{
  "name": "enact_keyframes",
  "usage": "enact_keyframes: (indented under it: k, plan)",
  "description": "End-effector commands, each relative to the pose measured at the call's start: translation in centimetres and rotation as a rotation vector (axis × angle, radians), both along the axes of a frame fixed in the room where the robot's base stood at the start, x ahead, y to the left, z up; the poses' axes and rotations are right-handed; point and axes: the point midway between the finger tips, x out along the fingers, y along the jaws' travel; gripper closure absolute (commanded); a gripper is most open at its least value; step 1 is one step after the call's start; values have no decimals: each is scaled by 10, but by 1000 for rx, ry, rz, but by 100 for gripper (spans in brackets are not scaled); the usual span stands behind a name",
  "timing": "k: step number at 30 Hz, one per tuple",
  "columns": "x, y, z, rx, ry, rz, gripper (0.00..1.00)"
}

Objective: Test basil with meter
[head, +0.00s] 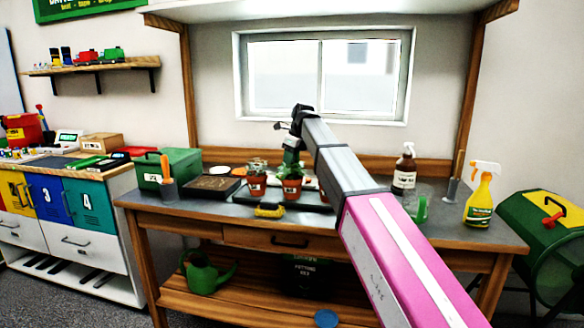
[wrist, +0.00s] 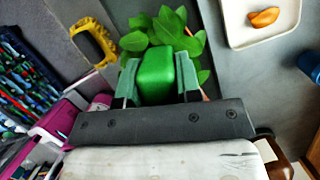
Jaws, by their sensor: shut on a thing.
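My gripper (wrist: 157,80) is shut on a green block-shaped meter (wrist: 157,72), with one finger on each side of it. In the head view, my gripper (head: 292,150) is over the back middle of the workbench, above a potted leafy plant, which looks like the basil (head: 291,170). The basil leaves (wrist: 165,32) spread just beyond and around the meter in the wrist view. The meter's lower end is hidden, so I cannot tell whether it touches the soil. The basil's terracotta pot (head: 291,188) stands upright on a dark tray (head: 250,199).
Another potted plant (head: 257,180) stands left of the basil; a further pot is partly behind my arm. A yellow-and-black object (head: 269,210) lies at the tray's front. A green box (head: 168,168) is at left; a brown bottle (head: 404,172) and yellow spray bottle (head: 480,195) are at right.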

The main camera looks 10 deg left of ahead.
Motion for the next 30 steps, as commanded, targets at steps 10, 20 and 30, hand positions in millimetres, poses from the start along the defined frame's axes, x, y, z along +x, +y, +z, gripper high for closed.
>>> enact_keyframes:
  k: [10, 20, 30]
  plan:
    - [0, 0, 0, 0, 0, 0, 98]
    - [0, 0, 0, 0, 0, 0, 39]
    - [-1, -4, 14, 1, -2, -1, 39]
